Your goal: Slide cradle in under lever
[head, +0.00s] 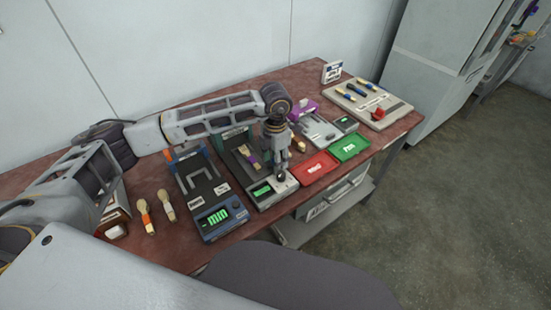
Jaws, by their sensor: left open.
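The middle press-like device (230,166) has a dark bed with a spoon with a purple band (248,156) lying on it and a green display (262,190) at its front. I cannot tell for certain which part of it is the cradle. My left gripper (281,176) points down over the front right corner of this device, by a small dark knob, its jaws open. Whether it touches the knob is unclear. My left forearm crosses the device's back and hides much of that area, so a lever there cannot be made out. My right gripper is not in view.
A blue device (222,219) with a lit display stands to the left, with two loose spoons (155,212) beside it. A purple-topped device (318,127), red tray (313,176) and green tray (350,156) stand to the right. A spoon board (393,112) lies beyond.

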